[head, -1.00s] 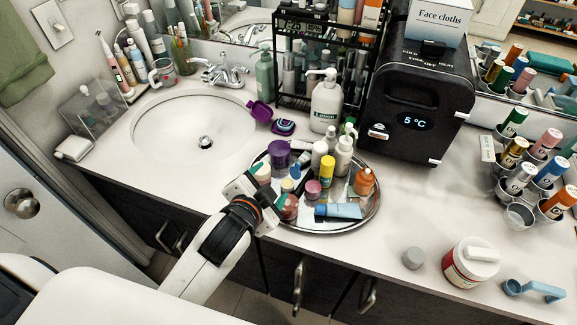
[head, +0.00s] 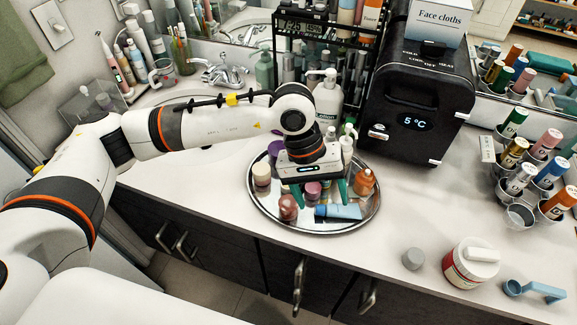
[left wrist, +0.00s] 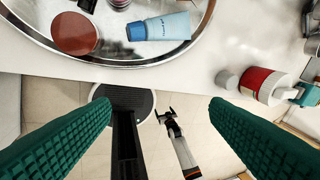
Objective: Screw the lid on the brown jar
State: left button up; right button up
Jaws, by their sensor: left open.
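A brown jar (head: 288,207) stands at the front left of the round mirrored tray (head: 262,218). It shows in the left wrist view as a brown round top (left wrist: 75,33); I cannot tell whether that is a lid. A loose grey cap (head: 413,258) lies on the counter at the right; I cannot tell whether it belongs to the jar. My left gripper (head: 319,192) is open over the tray, right of the brown jar, its teal fingers pointing down and apart. Its hand hides several bottles. My right gripper (left wrist: 166,116) shows only small, low over the floor.
A blue tube (head: 338,211) lies on the tray's front, with an orange bottle (head: 364,182) behind it. A red jar with a white lid (head: 470,265) and a blue scoop (head: 537,290) are at the right. A black cooler (head: 418,90) stands behind. The counter right of the tray is mostly clear.

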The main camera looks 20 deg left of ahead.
aim_at(288, 202)
pick_arm(q)
jog(key=w+a+m+t+y, duration=0.1)
jog(key=w+a+y, duration=0.3)
jog(key=a, duration=0.4)
jog(key=f+p, duration=0.1)
jog(key=f, duration=0.4)
jog(key=f+p, duration=0.2)
jog(key=f, duration=0.4)
jog(key=shift+s+d+f, duration=0.2)
jog(key=c, duration=1.2)
jog(key=shift+b, duration=0.35)
